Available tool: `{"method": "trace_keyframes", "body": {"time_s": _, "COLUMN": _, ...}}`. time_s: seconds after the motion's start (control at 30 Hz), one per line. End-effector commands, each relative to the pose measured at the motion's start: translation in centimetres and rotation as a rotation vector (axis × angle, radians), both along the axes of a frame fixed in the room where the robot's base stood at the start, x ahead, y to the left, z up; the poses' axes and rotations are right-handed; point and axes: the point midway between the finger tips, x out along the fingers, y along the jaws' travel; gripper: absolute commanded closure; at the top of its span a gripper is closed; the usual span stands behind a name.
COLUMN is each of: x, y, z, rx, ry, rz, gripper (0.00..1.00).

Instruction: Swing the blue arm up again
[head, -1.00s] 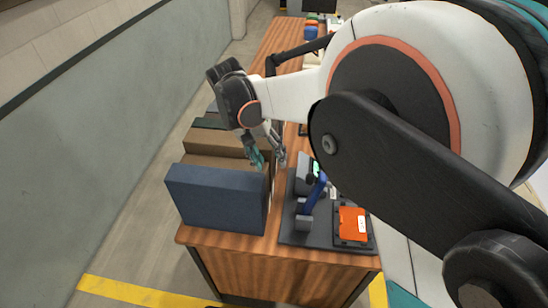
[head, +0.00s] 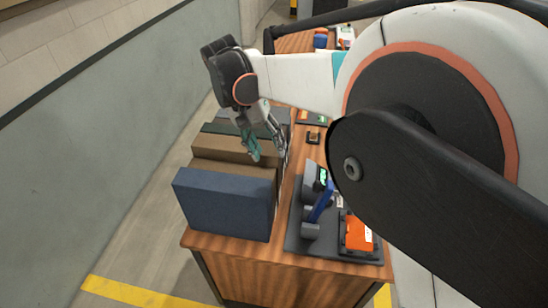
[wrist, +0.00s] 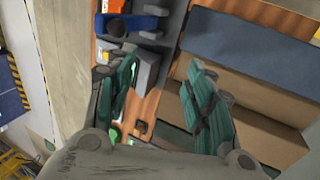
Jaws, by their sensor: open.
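The blue arm (head: 322,205) slants up from a grey block on a dark base plate (head: 293,239) at the near right of the wooden table. It also shows at the top of the wrist view (wrist: 130,23). A grey unit with a small green-lit screen (head: 322,176) stands behind it. My gripper (head: 267,149) is open and empty, left of and beyond the blue arm, over the row of boxes as the head view shows it. In the wrist view its teal-padded fingers (wrist: 160,92) are spread apart, with nothing between them.
A dark blue box (head: 225,203) and brown boxes (head: 215,151) stand in a row along the table's left side, close to my gripper. An orange block (head: 357,234) sits on the base plate right of the blue arm. My arm covers much of the right side.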

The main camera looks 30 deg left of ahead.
Motion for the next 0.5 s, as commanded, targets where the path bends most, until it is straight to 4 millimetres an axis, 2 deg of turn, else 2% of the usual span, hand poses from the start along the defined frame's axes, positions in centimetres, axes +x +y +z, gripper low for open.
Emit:
{"method": "trace_keyframes", "body": {"time_s": 0.1, "x": -0.3, "y": 0.9, "z": 2.2, "rx": 0.000, "ry": 0.000, "rz": 0.001, "gripper": 0.52}}
{"method": "trace_keyframes", "body": {"time_s": 0.2, "x": -0.4, "y": 1.4, "z": 3.6, "rx": 0.000, "ry": 0.000, "rz": 0.001, "gripper": 0.52}}
{"method": "trace_keyframes", "body": {"time_s": 0.33, "x": -0.5, "y": 1.8, "z": 4.7, "rx": 0.000, "ry": 0.000, "rz": 0.001, "gripper": 0.52}}
{"method": "trace_keyframes", "body": {"time_s": 0.5, "x": -0.6, "y": 1.9, "z": 5.2, "rx": 0.000, "ry": 0.000, "rz": 0.000, "gripper": 0.52}}
